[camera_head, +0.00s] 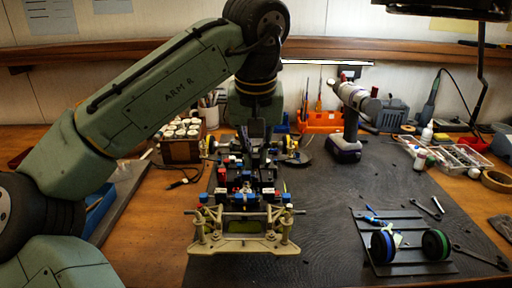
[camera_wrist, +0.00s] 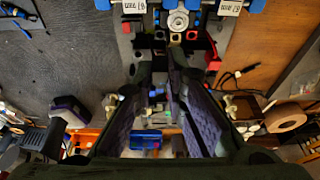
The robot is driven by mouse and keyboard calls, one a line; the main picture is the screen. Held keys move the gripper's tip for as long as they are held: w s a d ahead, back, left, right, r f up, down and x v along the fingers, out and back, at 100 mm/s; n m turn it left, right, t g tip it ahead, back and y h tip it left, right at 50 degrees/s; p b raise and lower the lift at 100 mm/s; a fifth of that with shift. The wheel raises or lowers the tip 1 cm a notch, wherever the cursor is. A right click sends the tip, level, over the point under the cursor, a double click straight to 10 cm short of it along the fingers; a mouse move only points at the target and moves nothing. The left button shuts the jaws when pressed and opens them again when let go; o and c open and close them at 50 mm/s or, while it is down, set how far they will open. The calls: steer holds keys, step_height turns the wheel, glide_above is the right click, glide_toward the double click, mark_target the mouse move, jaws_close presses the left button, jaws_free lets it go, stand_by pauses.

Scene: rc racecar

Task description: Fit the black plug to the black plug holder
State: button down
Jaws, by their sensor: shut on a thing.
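The car chassis (camera_head: 245,226) stands on the black mat, its tan front end toward me, with blue, red and black parts on top. My gripper (camera_head: 257,146) is over the rear half of the chassis, pointing down. In the wrist view, my gripper (camera_wrist: 158,66) has its purple-padded fingers close together around something small and dark. This appears to be the black plug, but the fingers and shadow hide most of it. Small red and black square parts lie just beyond the fingertips on the chassis. I cannot tell which is the black plug holder, or whether the plug touches it.
A cordless drill (camera_head: 349,120) stands behind the chassis to the right. A plate with two wheels (camera_head: 436,244) lies at the front right with wrenches nearby. A box of small jars (camera_head: 181,140) stands at the back left. The mat right of the chassis is mostly clear.

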mark_target(256, 166)
steer(key=shift+s+b+x, duration=0.2)
steer(key=shift+b+x, duration=0.25)
steer(key=shift+x, duration=0.35)
steer(key=shift+s+b+x, duration=0.2)
steer(key=shift+b+x, duration=0.2)
steer(key=shift+x, duration=0.4)
steer(key=shift+p, duration=0.6)
stand_by(0.5)
steer(key=shift+b+x, duration=0.5)
steer(key=shift+x, duration=0.3)
steer(key=shift+s+r+p, duration=0.15)
steer(key=shift+s+p, duration=0.05)
steer(key=shift+p, duration=0.15)
steer(key=shift+r+p, duration=0.3)
steer(key=shift+p, duration=0.1)
steer(key=shift+p, duration=0.9)
stand_by(1.4)
steer(key=shift+f, duration=0.55)
steer(key=shift+r, duration=0.3)
steer(key=shift+r+p, duration=0.2)
steer(key=shift+p, duration=0.25)
